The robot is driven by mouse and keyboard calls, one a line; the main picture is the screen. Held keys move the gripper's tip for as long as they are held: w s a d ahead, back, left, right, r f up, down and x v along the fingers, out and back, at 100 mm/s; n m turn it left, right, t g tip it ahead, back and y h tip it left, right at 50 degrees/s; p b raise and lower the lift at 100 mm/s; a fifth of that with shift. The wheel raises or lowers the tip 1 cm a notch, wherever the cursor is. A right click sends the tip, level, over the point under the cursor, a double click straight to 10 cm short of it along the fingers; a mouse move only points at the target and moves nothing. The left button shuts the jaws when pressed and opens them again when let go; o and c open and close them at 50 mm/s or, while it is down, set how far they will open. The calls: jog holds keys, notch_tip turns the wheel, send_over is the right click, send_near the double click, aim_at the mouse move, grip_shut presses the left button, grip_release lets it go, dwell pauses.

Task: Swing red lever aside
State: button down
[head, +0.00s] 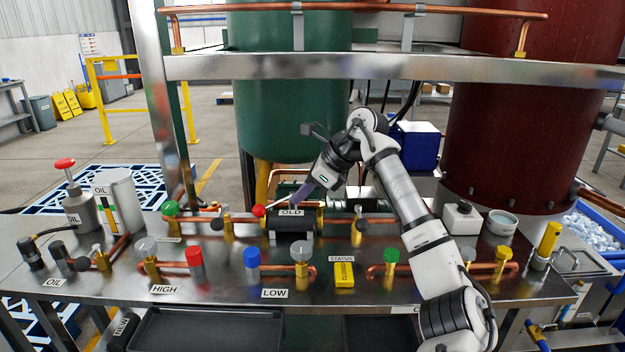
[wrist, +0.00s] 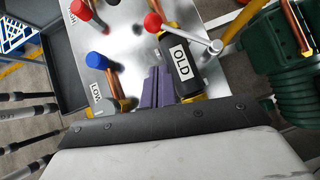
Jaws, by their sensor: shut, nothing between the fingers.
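The red lever's ball knob (head: 259,211) is left of the dark block labelled OLD (head: 291,224) in the head view. In the wrist view, the red knob (wrist: 152,22) sits at the end of a thin silver rod that crosses past one end of the OLD block (wrist: 181,62) to a pivot on its far side. My gripper (head: 297,200) points down at the block from above. Its purple fingers (wrist: 157,75) are shut and empty, and appear beside the OLD block. The knob lies beyond the fingertips, apart from them. I cannot tell whether the fingers touch the block.
Copper pipes and several valves crowd the steel bench (head: 215,290). A blue cap (head: 252,257), a red cap (head: 194,256) and a yellow status block (head: 344,274) stand in front. A green tank (head: 295,110) and a dark red tank (head: 535,110) rise behind.

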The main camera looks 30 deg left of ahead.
aim_at(265, 213)
jog(key=x, duration=0.3)
jog(key=shift+s+a+f, duration=0.15)
jog(key=shift+a+f, duration=0.1)
jog(key=shift+a, duration=0.05)
jog(key=shift+s+a+p, duration=0.25)
jog(key=shift+a+p, duration=0.1)
jog(key=shift+a, duration=0.2)
jog(key=shift+s+a+p, duration=0.2)
jog(key=shift+a+p, duration=0.15)
jog(key=shift+a, duration=0.25)
jog(key=shift+s+a+f, duration=0.15)
jog(key=shift+a+f, duration=0.1)
jog(key=shift+a, duration=0.3)
jog(key=shift+a, duration=0.1)
